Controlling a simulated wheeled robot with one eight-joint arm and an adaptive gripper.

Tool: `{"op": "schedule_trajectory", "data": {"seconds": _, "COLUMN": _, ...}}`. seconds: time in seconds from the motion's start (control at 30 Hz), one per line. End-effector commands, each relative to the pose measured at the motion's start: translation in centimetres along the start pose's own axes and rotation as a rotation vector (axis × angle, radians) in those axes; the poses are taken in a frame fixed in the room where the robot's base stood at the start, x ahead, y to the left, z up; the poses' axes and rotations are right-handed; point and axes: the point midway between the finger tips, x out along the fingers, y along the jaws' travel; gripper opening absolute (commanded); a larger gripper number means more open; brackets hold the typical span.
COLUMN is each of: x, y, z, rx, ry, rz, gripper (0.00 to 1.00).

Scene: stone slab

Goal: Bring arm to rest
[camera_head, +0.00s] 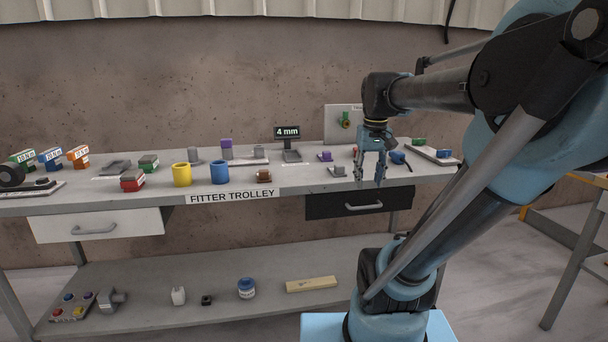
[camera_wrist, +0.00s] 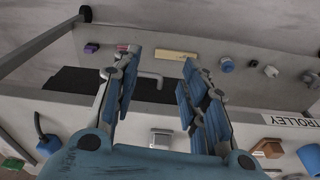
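My gripper (camera_head: 370,168) hangs fingers down over the front right of the trolley top (camera_head: 300,178), above the black drawer (camera_head: 358,203). Its fingers are spread apart, and nothing shows between them in the head view. In the wrist view the open fingers (camera_wrist: 155,95) frame the trolley's front edge and the drawer handle, with no object held. My arm reaches in from the right, bent at the elbow. Whether the fingertips touch anything cannot be told, but they appear clear of the objects around.
Near my gripper are a grey block (camera_head: 338,171), a purple block (camera_head: 325,156) and a blue item (camera_head: 398,157). A yellow cup (camera_head: 182,174) and blue cup (camera_head: 219,172) stand further left. The lower shelf holds a wooden bar (camera_head: 311,284) and a blue-lidded jar (camera_head: 246,288).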

Motion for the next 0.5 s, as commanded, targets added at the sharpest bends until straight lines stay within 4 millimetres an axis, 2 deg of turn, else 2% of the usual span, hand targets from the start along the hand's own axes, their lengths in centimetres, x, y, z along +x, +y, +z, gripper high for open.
{"op": "schedule_trajectory", "data": {"seconds": 0.03, "x": 1.6, "y": -0.2, "z": 1.7, "rx": 0.005, "ry": 0.006, "rz": 0.001, "gripper": 0.4}}
{"op": "schedule_trajectory", "data": {"seconds": 0.3, "x": 9.6, "y": -0.8, "z": 9.0, "rx": 0.037, "ry": 0.042, "rz": 0.003, "gripper": 0.4}}
{"op": "schedule_trajectory", "data": {"seconds": 0.5, "x": 14.1, "y": -1.0, "z": 12.6, "rx": 0.054, "ry": 0.061, "rz": 0.003, "gripper": 0.4}}
